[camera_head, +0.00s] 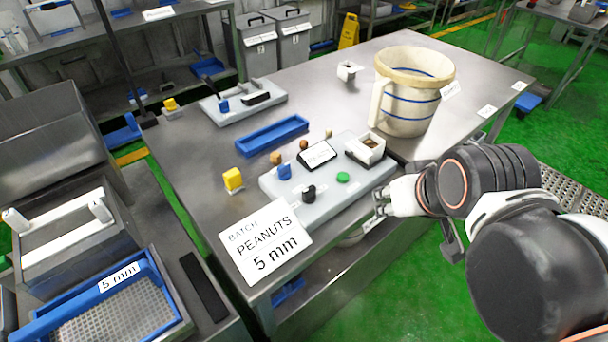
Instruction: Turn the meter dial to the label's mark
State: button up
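The batch label (265,240) is a white card reading "BATCH PEANUTS 5 mm" at the near edge of the steel table. Behind it lies a grey panel (335,190) that looks like the meter. On the panel's front left is a black knob (309,192), likely the dial; its marks are too small to read. A small white display card (317,154), a green button (343,177), a blue knob (284,172) and a small white-rimmed box (365,149) are also on it. My gripper (378,208) is at the panel's right front edge, apart from the black knob. Its fingers are too small to judge.
A large cream drum (410,95) with blue bands stands behind my gripper. A yellow block (233,179) and a blue tray (271,134) lie left of and behind the panel. A blue-framed sieve labelled 5 mm (115,310) is at lower left.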

notch_tip(320, 180, up, 6)
jog(key=f+n+g+p, duration=0.1)
jog(key=n+g+p, duration=0.6)
jog(key=n+p, duration=1.3)
send_over(309, 188)
jog(key=b, duration=0.4)
jog(key=n, duration=0.4)
notch_tip(309, 188, down, 13)
jog(key=b, duration=1)
jog(key=shift+r, duration=0.15)
